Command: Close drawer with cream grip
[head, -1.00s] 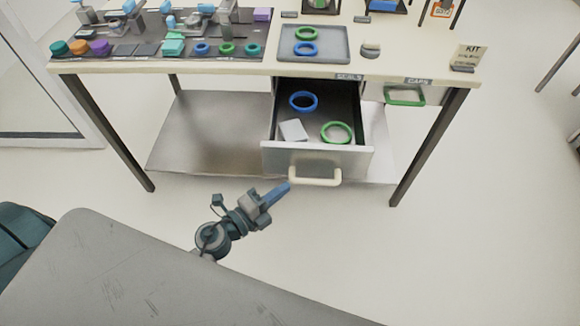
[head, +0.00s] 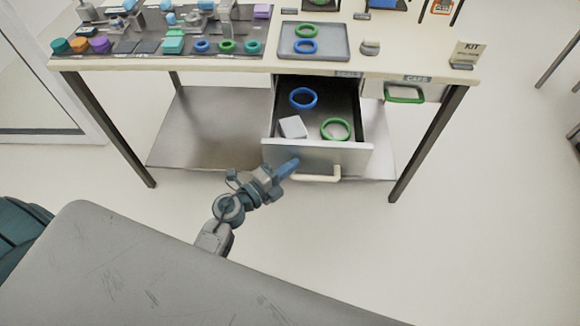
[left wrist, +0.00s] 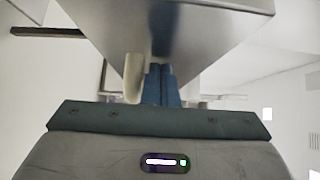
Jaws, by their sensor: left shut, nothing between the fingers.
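The drawer with the cream grip (head: 322,178) stands open under the bench, its grey front (head: 345,158) facing me. Inside it lie a blue ring (head: 303,98), a green ring (head: 335,129) and a pale block (head: 293,127). My left gripper (head: 288,168) is shut and empty, its blue fingertips at the left part of the drawer front, beside the grip's left end. In the left wrist view the fingers (left wrist: 161,85) point at the drawer front, with the cream grip (left wrist: 134,78) just to their left. I cannot tell whether they touch. My right gripper is not in view.
A second drawer with a green grip (head: 404,95) is at the right under the bench top (head: 375,68). A grey tray (head: 314,52) with two rings stands above. The bench leg (head: 428,145) is at the right. Floor right of my body is clear.

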